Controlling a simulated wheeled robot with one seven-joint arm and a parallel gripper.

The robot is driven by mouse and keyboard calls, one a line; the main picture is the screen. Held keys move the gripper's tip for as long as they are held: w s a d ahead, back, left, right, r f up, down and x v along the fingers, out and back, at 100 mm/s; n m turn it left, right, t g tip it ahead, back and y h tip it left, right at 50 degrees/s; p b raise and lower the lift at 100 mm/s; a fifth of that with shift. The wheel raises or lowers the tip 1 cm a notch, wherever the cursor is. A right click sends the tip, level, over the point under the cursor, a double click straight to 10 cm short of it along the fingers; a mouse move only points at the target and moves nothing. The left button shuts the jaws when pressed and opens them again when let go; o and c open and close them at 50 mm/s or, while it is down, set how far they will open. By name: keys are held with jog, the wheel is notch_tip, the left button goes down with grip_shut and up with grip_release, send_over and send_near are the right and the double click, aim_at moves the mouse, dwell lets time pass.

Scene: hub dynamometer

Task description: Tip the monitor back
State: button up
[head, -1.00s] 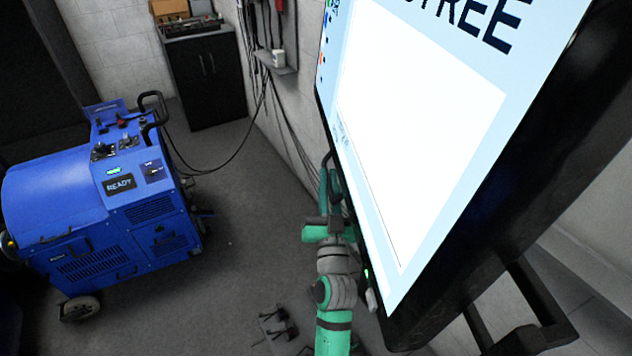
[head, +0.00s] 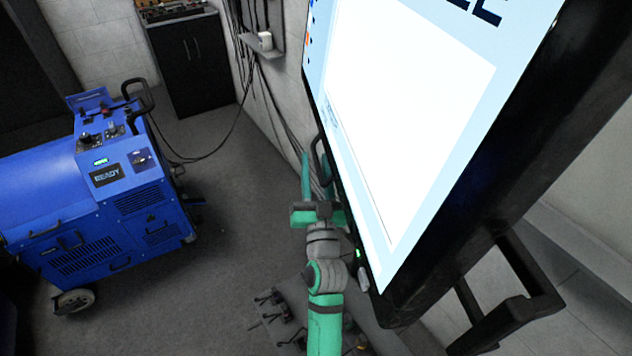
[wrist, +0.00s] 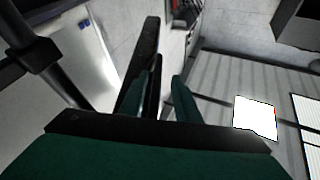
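The monitor (head: 400,120) is a large bright screen in a thick black housing, filling the right of the head view and strongly slanted there. A black loop handle (head: 317,160) sits on its lower left edge. My gripper (head: 316,178) is at this handle, its green fingers pointing away from the head camera. In the wrist view my gripper (wrist: 160,92) has its two green fingers apart. A black bar (wrist: 147,60) runs by the left finger, with a dark part showing between the fingers. I cannot tell whether either finger touches it.
A blue wheeled machine (head: 100,200) marked READY stands at the left. A dark cabinet (head: 195,65) is at the back, and cables (head: 262,90) hang along the wall. A black bracket (head: 515,290) is below the monitor. Small dark items (head: 270,310) lie on the floor. Grey floor between is clear.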

jog(key=v, duration=1)
jog(key=shift+s+a+f, duration=0.1)
jog(key=shift+s+f, duration=0.05)
jog(key=s+a+f+g+h, duration=0.15)
jog(key=s+f+g, duration=0.25)
jog(key=s+f, duration=1.1)
jog(key=s+a+f+n+g, duration=0.1)
jog(key=s+a, duration=0.1)
jog(key=s, duration=0.8)
jog(key=s+a+f+n+g+y, duration=0.1)
jog(key=s+f+g, duration=0.1)
jog(key=s, duration=0.9)
jog(key=shift+s+a, duration=0.15)
jog(key=shift+a, duration=0.2)
jog(key=shift+y, duration=0.25)
